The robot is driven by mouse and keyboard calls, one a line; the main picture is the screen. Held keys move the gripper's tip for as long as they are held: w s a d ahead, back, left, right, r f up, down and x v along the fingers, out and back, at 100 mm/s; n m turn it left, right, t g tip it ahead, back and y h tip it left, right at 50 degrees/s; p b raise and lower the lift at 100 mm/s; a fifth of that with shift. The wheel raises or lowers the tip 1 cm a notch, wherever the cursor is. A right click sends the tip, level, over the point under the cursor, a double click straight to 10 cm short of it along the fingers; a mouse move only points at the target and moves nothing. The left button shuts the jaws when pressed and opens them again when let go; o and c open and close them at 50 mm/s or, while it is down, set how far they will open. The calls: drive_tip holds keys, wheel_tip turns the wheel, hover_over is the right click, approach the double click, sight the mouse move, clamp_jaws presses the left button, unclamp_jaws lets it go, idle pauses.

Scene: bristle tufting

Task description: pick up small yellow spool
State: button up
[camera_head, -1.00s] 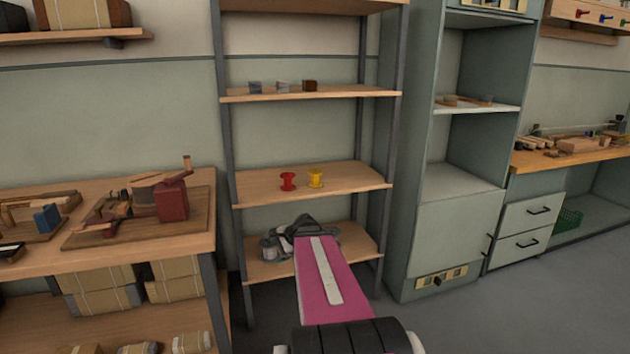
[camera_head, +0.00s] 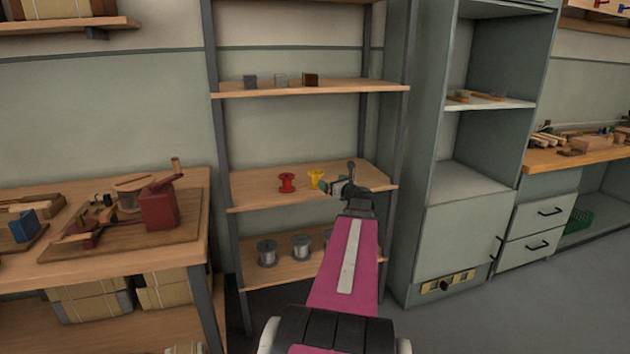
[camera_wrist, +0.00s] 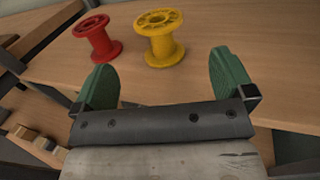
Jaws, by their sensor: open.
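The small yellow spool (camera_head: 316,179) stands upright on the middle wooden shelf of the rack, just right of a red spool (camera_head: 287,183). In the wrist view the yellow spool (camera_wrist: 160,38) is ahead of my gripper (camera_wrist: 165,82), slightly left of centre between the green fingers. The red spool (camera_wrist: 99,38) is beyond the left finger. My gripper (camera_head: 338,186) is open and empty at the right side of the yellow spool in the head view. The spool is not between the fingertips.
The shelf (camera_head: 250,192) is bare around the spools. Grey spools (camera_head: 267,253) stand on the shelf below, and small blocks (camera_head: 281,80) on the shelf above. Rack posts (camera_head: 390,150) flank the space. A workbench (camera_head: 190,235) is at left, a cabinet (camera_head: 455,240) at right.

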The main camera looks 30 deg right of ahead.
sight(321, 176)
drive_tip(key=w, duration=0.6)
drive_tip(key=w+a, duration=0.1)
drive_tip(key=w, duration=0.2)
drive_tip(key=shift+w+r, duration=0.1)
drive_tip(key=shift+w, duration=0.25)
drive_tip(key=c, duration=0.9)
